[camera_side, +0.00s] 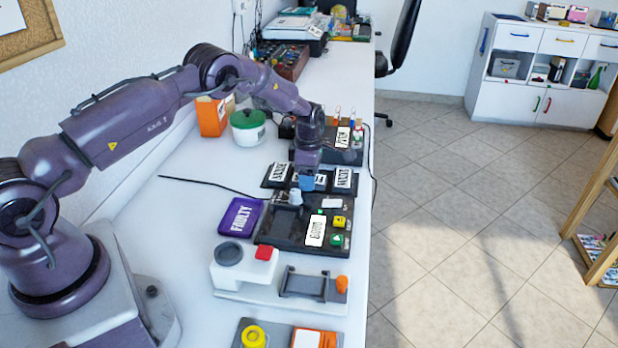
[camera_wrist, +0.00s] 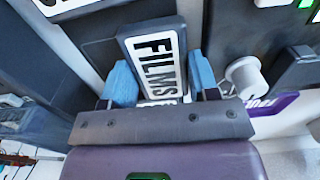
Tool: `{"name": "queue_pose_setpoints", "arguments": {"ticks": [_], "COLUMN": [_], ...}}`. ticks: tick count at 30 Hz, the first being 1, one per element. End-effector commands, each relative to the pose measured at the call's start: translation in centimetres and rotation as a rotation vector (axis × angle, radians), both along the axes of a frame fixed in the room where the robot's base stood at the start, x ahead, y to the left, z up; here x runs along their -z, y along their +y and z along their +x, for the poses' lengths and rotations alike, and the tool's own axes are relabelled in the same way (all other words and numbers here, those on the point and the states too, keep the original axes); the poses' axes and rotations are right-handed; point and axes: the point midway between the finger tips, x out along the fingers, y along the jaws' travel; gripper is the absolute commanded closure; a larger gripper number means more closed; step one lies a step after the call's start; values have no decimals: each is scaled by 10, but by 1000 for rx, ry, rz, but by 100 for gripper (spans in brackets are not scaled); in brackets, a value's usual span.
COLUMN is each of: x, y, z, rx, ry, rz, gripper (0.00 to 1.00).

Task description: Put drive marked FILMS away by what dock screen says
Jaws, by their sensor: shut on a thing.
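The drive marked FILMS (camera_wrist: 155,62) is a dark block with a white label, lying between my two blue fingertips in the wrist view. My gripper (camera_wrist: 158,85) is shut on it. In the side view my gripper (camera_side: 307,182) points down at the row of labelled drives and mostly hides FILMS; I cannot tell whether it is lifted. The black dock (camera_side: 275,237) lies in front of the row, with a white plate that seems to read GOOD (camera_side: 315,231) and yellow and green buttons. Its screen is too small to read. A purple tray marked FAULTY (camera_side: 240,217) lies to its left.
Dark labelled drives stand left (camera_side: 275,175) and right (camera_side: 344,180) of my gripper. A white device (camera_side: 240,280) with a red button is nearer. A green-lidded pot (camera_side: 248,127) and a dark labelled unit (camera_side: 345,155) are behind. The white table's left side is mostly clear.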

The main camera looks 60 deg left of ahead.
Motion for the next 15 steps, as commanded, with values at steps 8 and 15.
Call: {"name": "queue_pose_setpoints", "arguments": {"ticks": [8,15], "x": [7,10], "y": [1,0], "z": [1,1], "rx": [0,0], "ry": [-4,-4], "rz": [1,1], "gripper": [73,36]}}
